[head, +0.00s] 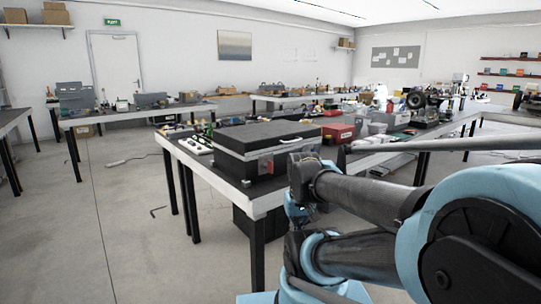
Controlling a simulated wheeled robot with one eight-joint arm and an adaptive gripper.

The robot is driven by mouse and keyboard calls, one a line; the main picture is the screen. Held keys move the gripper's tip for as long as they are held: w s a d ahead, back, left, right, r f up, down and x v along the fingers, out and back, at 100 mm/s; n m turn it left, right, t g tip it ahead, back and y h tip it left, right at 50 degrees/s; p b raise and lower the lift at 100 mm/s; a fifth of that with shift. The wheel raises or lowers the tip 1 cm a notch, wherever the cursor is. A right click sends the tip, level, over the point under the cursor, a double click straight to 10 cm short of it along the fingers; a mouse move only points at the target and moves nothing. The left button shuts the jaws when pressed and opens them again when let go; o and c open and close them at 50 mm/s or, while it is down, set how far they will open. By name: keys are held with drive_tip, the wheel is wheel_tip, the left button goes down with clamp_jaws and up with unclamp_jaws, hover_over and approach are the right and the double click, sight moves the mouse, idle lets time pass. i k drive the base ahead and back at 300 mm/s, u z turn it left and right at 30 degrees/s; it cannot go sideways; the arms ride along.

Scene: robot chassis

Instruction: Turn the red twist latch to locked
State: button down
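The red twist latch (266,167) is a small red patch on the front side of a dark case (235,165). The case stands near the front corner of a table and has a dark lid with a light rim. The latch is too small for me to tell which way it is turned. My arm reaches in from the right, and its joints are just right of the case in the picture, apart from the latch. I cannot make out gripper fingers anywhere; nothing of mine is seen touching the latch.
The table (262,205) has a pale edge and black legs. Small items (198,143) lie left of the case, and a red box (338,132) stands behind it. The grey floor (125,220) at left is mostly open, with a small dark hook-shaped item (157,211) on it.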

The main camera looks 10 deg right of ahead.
sight(269, 165)
drive_tip(key=z, duration=0.55)
drive_tip(key=k, duration=1.85)
drive_tip(key=u, duration=0.45)
drive_tip(key=i, duration=1)
drive_tip(key=z, duration=0.1)
